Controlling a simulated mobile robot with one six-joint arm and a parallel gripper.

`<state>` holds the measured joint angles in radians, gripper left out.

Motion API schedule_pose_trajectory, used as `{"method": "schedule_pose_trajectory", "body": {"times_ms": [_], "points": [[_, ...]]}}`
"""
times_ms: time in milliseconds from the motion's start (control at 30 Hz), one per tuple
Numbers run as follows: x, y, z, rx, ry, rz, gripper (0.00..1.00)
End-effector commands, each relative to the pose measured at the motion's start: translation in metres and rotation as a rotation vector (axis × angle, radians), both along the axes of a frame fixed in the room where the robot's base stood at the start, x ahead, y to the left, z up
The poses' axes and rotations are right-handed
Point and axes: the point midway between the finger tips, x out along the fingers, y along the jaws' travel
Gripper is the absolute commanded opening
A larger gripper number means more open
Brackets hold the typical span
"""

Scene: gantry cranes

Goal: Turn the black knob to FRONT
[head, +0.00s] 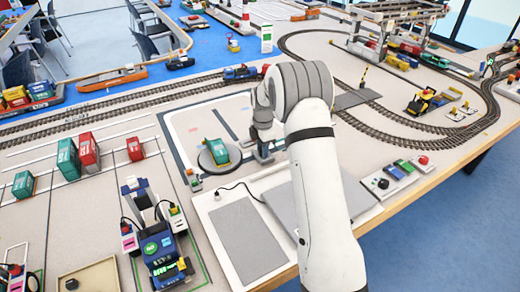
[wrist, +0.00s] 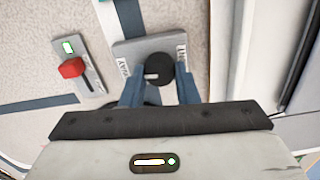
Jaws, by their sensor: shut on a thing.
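The black knob (wrist: 160,70) sits on a grey plate (wrist: 146,44) in the wrist view. A white mark on the knob points to the left of that view. Small lettering shows on the plate at either side; the left label seems to read AWAY, and the right one is partly covered and unclear. My gripper (wrist: 160,88) is shut on the knob, with one blue-grey finger on each side. In the head view my gripper (head: 263,153) is down at the plate beside the round turntable, and the knob is hidden there.
A red slider (wrist: 71,68) with a green light lies left of the plate. In the head view a green container (head: 218,150) stands on the turntable (head: 211,160). A laptop-like grey panel (head: 248,238) lies in front, and a button panel (head: 395,176) is at the right.

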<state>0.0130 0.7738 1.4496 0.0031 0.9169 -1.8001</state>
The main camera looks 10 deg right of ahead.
Motion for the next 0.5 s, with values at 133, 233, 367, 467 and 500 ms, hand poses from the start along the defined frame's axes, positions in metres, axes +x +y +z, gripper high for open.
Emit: {"method": "schedule_pose_trajectory", "body": {"times_ms": [133, 233, 367, 467, 500], "points": [[-0.0016, -0.0041, -0.001, -0.004, 0.005, -0.105, 0.05], [-0.0017, -0.0048, -0.0012, -0.005, 0.005, -0.194, 0.05], [-0.002, -0.0054, -0.0013, -0.006, 0.006, -0.318, 0.05], [-0.0021, -0.0057, -0.0014, -0.008, 0.007, -0.414, 0.05], [-0.0022, -0.0057, -0.0015, -0.008, 0.007, -0.451, 0.05]]}}
